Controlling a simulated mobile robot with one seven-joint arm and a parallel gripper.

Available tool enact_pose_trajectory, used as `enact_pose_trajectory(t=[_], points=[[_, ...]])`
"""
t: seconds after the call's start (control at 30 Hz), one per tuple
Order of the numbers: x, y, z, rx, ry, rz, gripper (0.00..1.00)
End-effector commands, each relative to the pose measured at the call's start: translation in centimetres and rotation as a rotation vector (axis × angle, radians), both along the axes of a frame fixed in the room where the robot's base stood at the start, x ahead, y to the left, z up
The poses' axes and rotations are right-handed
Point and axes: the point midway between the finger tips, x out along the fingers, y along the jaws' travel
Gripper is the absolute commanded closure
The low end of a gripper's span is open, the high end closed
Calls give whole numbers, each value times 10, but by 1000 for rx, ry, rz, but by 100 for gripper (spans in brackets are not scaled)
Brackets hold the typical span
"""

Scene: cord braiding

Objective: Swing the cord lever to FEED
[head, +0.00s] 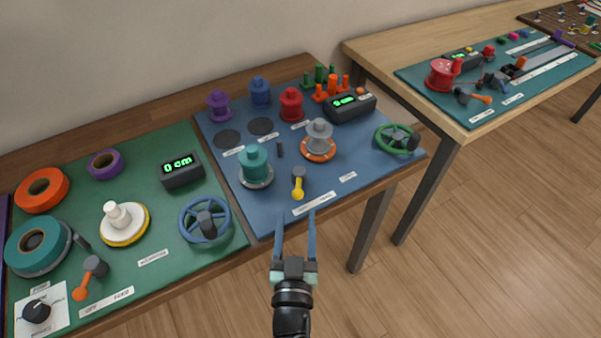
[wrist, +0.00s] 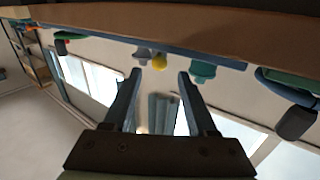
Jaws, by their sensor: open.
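The lever with a yellow handle (head: 298,187) stands near the front of the blue board, on a dark grey pivot. Its handle points toward the front edge. A white label strip (head: 314,203) lies in front of it; I cannot read its words. My gripper (head: 296,213) is open and empty, in front of the blue board with its fingers pointing at the lever. In the wrist view, which looks upside down, the yellow knob (wrist: 159,61) shows beyond and between the open fingertips (wrist: 160,75), apart from them.
A teal spool (head: 254,165) stands left of the lever and a grey spool on an orange base (head: 319,140) behind it. A green handwheel (head: 397,139) is at the right. The green board at left has a blue handwheel (head: 205,220) and an orange lever (head: 88,278).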

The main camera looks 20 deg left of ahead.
Motion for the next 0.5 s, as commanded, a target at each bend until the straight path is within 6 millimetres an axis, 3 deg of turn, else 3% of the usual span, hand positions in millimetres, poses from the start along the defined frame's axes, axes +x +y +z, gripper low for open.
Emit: enact_pose_trajectory(t=[0.5], points=[[87, 31, -1, -2, -4, -1, 42]])
